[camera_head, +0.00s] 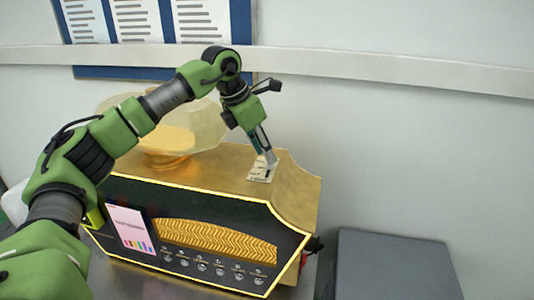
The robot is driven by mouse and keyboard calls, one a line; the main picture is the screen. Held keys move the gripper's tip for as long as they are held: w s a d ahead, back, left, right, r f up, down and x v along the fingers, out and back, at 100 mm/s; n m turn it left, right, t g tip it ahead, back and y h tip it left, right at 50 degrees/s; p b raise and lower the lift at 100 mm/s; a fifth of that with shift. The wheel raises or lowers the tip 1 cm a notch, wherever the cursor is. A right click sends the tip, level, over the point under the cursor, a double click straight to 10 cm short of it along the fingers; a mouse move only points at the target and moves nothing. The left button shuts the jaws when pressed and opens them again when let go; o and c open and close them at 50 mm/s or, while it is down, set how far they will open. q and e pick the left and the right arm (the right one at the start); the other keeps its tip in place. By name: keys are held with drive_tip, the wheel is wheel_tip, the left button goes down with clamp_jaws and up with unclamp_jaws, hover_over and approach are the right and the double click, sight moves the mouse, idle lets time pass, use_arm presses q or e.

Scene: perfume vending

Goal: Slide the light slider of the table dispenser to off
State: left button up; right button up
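The table dispenser (190,208) is a gold-topped box with a black front edged in yellow. A small pale label plate (260,174) with a dark slot, which seems to be the light slider's place, lies on its top near the right side. The slider knob is too small or hidden to make out. My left gripper (270,159) points down over this plate from behind and above, its narrow fingers together and the tips at or just above the plate. Whether they touch it I cannot tell. My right gripper is not in view.
A large glass bowl (205,125) on a gold foot stands on the dispenser's top, behind my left arm. The front has a coloured screen (130,228) and a row of several small knobs. A grey box (390,265) stands to the right. A white wall rail (400,68) runs behind.

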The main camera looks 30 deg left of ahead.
sight(266, 173)
use_arm(q)
drive_tip(key=shift+x, duration=1.35)
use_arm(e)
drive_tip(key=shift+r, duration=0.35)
use_arm(q)
clamp_jaws()
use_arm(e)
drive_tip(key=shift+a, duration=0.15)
use_arm(q)
drive_tip(key=shift+s+d, duration=0.1)
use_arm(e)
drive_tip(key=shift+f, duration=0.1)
use_arm(q)
drive_tip(key=shift+s+d+f, duration=0.1)
drive_tip(key=shift+s+f, duration=0.15)
drive_tip(key=shift+s, duration=0.1)
drive_tip(key=s, duration=0.2)
drive_tip(key=shift+s+d+r+b, duration=0.25)
drive_tip(key=shift+s+d+b, duration=0.05)
drive_tip(key=shift+d, duration=0.1)
drive_tip(key=shift+w+a+f, duration=0.1)
drive_tip(key=shift+w+f, duration=0.05)
unclamp_jaws()
drive_tip(key=shift+r, duration=0.2)
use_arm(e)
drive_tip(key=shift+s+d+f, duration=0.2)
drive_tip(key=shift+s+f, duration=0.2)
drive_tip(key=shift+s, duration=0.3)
